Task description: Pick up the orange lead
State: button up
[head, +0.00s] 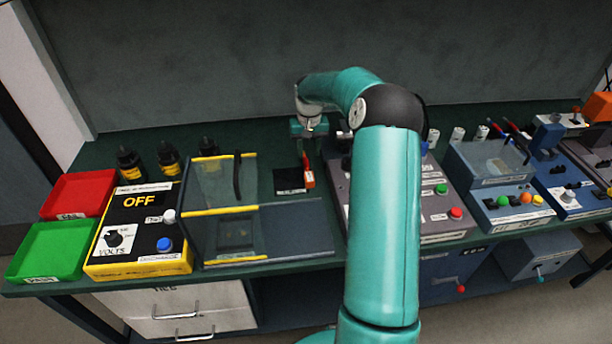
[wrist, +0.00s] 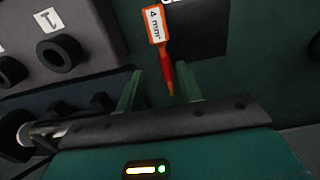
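The orange lead (wrist: 158,32) has an orange body with a white "4 mm" label and a thin red-orange end. In the head view the lead (head: 308,172) stands out against the green bench, at the edge of a black labelled pad (head: 289,182). My gripper (wrist: 160,74) is open in the wrist view, its two green fingers apart. The lead's narrow end shows between them, nearer the right finger, with gaps on both sides. In the head view my gripper (head: 306,142) is just above and behind the lead. I cannot tell whether it touches.
A grey console (head: 436,206) with buttons stands close right of the lead. A clear-sided box (head: 217,183) stands to its left, beside the yellow volts unit (head: 138,228). Red (head: 76,192) and green (head: 55,250) trays are at far left. A dark wall is behind.

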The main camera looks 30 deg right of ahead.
aim_at(307, 169)
jog(key=f, duration=0.7)
jog(key=shift+w+a+f, duration=0.1)
jog(key=shift+a+f, duration=0.1)
jog(key=shift+f, duration=0.1)
grip_shut()
dwell(1.1)
